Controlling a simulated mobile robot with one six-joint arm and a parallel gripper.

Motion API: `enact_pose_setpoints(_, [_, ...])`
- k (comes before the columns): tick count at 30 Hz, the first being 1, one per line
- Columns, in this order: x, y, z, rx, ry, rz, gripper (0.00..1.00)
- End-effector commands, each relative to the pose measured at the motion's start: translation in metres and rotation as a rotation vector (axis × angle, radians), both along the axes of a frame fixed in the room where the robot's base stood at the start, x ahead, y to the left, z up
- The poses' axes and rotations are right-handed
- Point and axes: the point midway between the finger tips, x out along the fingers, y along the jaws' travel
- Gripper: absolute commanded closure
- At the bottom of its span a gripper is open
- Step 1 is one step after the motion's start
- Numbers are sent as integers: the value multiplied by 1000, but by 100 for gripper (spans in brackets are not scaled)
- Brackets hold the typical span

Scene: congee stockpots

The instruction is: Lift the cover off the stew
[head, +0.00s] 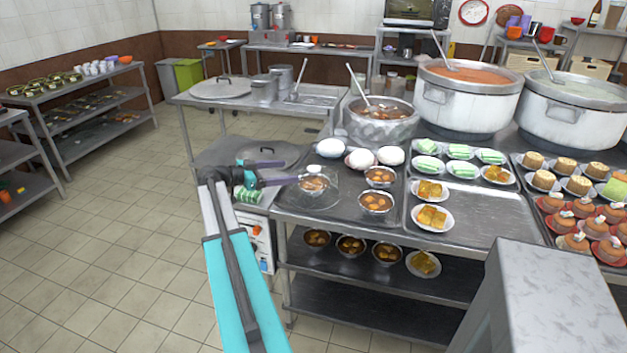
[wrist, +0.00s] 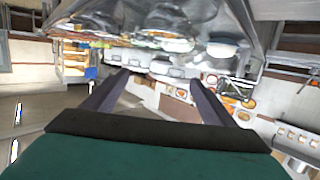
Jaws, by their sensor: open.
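A clear dome cover (head: 325,182) stands over a bowl of stew (head: 313,185) at the left front part of the metal counter in the head view. My gripper (head: 290,172) is to the left of the cover, its two purple fingers pointing right towards it. The fingers are open with nothing between them. In the head view the lower fingertip looks close to the cover's left side; I cannot tell whether it touches. The wrist view shows the gripper (wrist: 157,78) with its fingers spread apart; I cannot clearly make out the cover there.
Uncovered stew bowls (head: 376,203) stand right of the cover. White rounded items (head: 361,158) and a stew pot with ladle (head: 381,124) are behind. Large stockpots (head: 468,98) stand at the back right. Plates of yellow cubes (head: 432,217) are further right. Floor is free at the left.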

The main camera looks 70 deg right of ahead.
Motion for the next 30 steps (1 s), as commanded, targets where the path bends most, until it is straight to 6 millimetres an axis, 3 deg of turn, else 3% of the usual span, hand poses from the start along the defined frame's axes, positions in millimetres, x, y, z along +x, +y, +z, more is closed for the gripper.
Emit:
enact_pose_setpoints(15, [-44,-50,-12,1,1,-1,21])
enact_pose_setpoints(30, [-50,-56,-15,0,0,0,21])
